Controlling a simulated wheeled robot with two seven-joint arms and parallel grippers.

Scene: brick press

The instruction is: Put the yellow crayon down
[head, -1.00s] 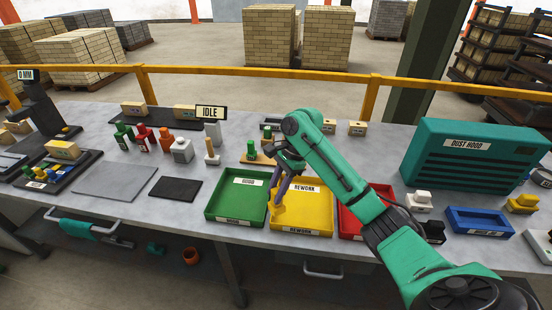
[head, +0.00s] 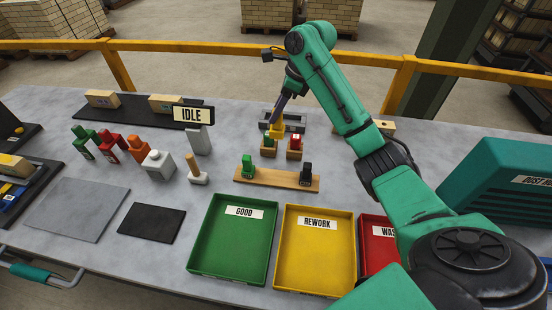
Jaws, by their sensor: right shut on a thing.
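My right gripper (head: 278,110) is at the back of the table, shut on a yellow piece (head: 278,128), which I take for the yellow crayon. The gripper's dark fingers hide its upper part. The yellow piece is among small wooden blocks, just behind a green-topped one (head: 268,145) and a red-topped one (head: 294,144). Whether it touches anything below is hidden. A wooden rack (head: 263,180) in front holds a green piece (head: 248,166) and a black piece (head: 306,173). My left gripper is not in view.
A green GOOD tray (head: 235,250), a yellow REWORK tray (head: 315,255) and a red tray (head: 376,236) line the front. An IDLE sign (head: 193,115) stands left of the gripper. A teal dust hood (head: 510,170) is at right.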

